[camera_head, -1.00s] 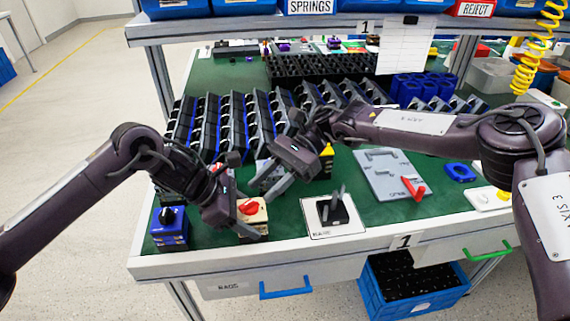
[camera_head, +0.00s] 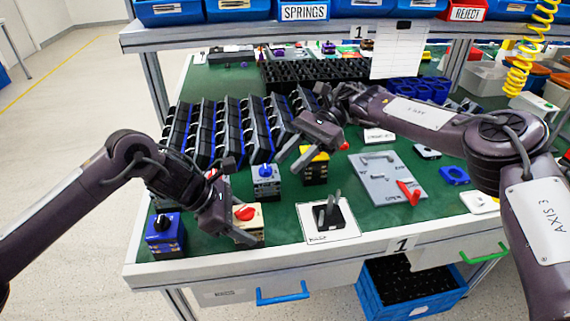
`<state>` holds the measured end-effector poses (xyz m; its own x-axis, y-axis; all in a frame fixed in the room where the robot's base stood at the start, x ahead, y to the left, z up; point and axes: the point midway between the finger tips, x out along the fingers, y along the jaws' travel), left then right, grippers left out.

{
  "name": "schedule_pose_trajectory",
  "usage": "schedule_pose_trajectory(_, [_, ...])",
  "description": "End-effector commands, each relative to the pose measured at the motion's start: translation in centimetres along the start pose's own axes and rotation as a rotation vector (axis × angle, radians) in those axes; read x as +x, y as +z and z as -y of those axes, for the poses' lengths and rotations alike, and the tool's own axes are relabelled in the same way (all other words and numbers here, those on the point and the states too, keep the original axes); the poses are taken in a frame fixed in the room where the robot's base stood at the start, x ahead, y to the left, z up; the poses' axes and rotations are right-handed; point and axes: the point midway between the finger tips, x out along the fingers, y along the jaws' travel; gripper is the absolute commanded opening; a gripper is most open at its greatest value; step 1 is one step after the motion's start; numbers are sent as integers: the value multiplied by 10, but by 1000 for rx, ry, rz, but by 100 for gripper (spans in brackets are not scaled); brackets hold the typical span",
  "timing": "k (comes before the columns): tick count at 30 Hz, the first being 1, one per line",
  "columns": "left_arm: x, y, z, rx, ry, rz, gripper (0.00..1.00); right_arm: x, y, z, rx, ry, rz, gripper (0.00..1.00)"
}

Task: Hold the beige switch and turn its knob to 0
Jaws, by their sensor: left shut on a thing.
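The beige switch (camera_head: 253,225) with a red knob (camera_head: 245,213) stands near the front edge of the green table. My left gripper (camera_head: 242,232) is low at its left side, shut on its body; one finger lies across the front and hides part of it. The other finger is mostly hidden. The knob's pointer and the marks around it are too small to read. My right gripper (camera_head: 290,162) is open and empty, with its fingers apart above the table, behind and right of the beige switch and clear of the knob.
A blue switch with a black knob (camera_head: 165,238) stands left, a grey switch with a blue knob (camera_head: 266,186) behind, and a yellow-and-black block (camera_head: 314,170) to the right. A white mat (camera_head: 345,232) bears a black stand. A grey plate (camera_head: 380,185) has a red handle.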

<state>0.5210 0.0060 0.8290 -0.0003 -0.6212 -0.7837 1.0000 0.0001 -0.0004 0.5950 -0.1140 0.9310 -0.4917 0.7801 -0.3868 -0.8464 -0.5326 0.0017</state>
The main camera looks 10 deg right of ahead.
Motion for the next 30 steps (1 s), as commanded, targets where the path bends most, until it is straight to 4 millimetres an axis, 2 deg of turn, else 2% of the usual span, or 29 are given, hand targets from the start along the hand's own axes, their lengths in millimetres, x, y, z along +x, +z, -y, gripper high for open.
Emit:
schedule_pose_trajectory(5, [0,0,0,0,0,1,34,19,39,18,-17,2,-73,33])
schedule_pose_trajectory(8, [0,0,0,0,0,0,34,35,65,28,-20,-2,-173,33])
schedule_pose_trajectory(13, [0,0,0,0,0,0,34,53,91,26,-22,-6,-415,33])
schedule_pose_trajectory(21, [0,0,0,0,0,1,34,47,100,3,-11,0,-730,33])
schedule_pose_trajectory(26, [0,0,0,0,0,1,34,48,95,-3,-5,5,-782,33])
schedule_pose_trajectory(30, [0,0,0,1,0,1,34,61,81,-4,-3,7,-780,33])
